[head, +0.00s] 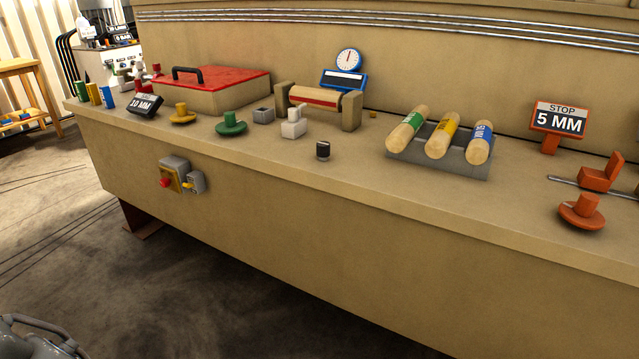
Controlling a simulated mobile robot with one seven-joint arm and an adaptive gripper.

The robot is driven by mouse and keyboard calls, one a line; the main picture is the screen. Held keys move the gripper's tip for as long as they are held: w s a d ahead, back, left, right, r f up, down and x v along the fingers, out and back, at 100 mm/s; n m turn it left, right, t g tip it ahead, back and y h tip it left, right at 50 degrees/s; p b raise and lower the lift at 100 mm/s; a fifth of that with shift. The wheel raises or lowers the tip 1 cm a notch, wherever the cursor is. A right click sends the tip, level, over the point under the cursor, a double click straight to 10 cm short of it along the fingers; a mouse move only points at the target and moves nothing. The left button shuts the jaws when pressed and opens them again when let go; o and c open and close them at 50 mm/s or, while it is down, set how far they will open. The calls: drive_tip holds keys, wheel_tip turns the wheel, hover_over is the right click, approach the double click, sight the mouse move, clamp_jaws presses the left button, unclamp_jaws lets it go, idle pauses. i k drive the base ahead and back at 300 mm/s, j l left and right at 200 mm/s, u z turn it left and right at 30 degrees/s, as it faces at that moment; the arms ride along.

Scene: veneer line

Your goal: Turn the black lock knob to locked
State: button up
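The black lock knob (323,150) is a small dark upright cylinder with a light mark on its top. It stands near the front edge of the tan bench top, right of a small white lever block. The mark is too small to tell which setting it points to. Part of my gripper (42,340) shows as grey metal at the bottom left corner, low over the floor and far from the knob. The frame cuts it off and its fingertips are not visible.
On the bench (370,220), a green knob (231,125) and the white lever block (293,124) stand left of the black knob. A rack of three rollers (440,165) and an orange knob (581,212) stand right.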

sight(322, 148)
drive_tip(key=i+l, duration=1.5)
